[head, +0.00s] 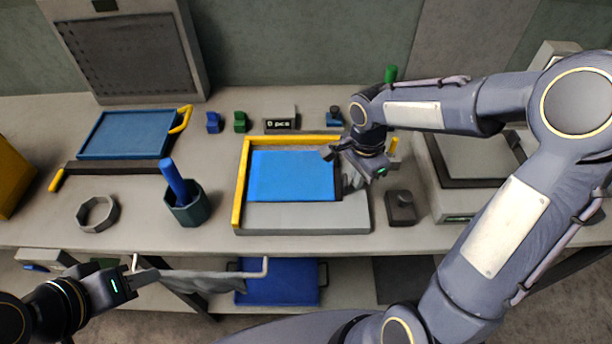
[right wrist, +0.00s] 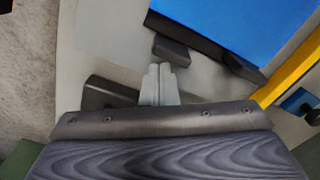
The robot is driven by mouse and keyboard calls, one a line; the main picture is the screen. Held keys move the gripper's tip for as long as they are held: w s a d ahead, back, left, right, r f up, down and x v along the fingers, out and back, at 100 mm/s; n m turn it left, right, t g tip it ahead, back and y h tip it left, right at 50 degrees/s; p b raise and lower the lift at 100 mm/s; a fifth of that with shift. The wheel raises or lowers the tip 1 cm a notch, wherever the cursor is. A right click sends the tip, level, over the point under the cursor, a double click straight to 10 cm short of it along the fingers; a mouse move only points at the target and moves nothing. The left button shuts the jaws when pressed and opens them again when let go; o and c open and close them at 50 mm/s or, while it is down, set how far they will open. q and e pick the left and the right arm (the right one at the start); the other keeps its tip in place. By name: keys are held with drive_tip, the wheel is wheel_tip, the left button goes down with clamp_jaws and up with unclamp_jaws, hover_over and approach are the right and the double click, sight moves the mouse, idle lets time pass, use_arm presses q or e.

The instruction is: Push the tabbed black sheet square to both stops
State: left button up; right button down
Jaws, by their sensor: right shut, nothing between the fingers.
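A sheet with a blue top (head: 292,176) lies on a grey plate (head: 290,217), near yellow stops along the left (head: 239,190) and back (head: 290,139). In the right wrist view the blue top (right wrist: 235,20) has black edges, with dark tab-like pieces (right wrist: 174,51) beside it. The head view does not clearly show whether the sheet touches either stop. My right gripper (head: 351,184) is at the sheet's right side, shut and empty. Its fingertips (right wrist: 158,72) are close to a dark piece; contact is unclear. My left gripper (head: 143,270) is open, low at the front left.
A cup (head: 187,207) with a blue handle and a grey ring (head: 98,213) stand left of the plate. A dark block (head: 401,208) is right of it. Small blocks and a counter (head: 281,120) line the back. A grey rag (head: 205,282) hangs below the front edge.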

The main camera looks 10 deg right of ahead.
sight(341, 188)
drive_tip(key=shift+w+a+b, duration=0.2)
drive_tip(key=shift+w+a, duration=0.05)
drive_tip(key=shift+a, duration=0.65)
drive_tip(key=shift+w+a+b, duration=0.2)
drive_tip(key=shift+a, duration=0.7)
drive_tip(key=shift+d, duration=0.1)
drive_tip(key=shift+s+d, duration=0.15)
drive_tip(key=shift+d, duration=0.4)
wheel_tip(341, 188, up, 8)
drive_tip(key=p, duration=0.5)
drive_tip(key=shift+p, duration=0.4)
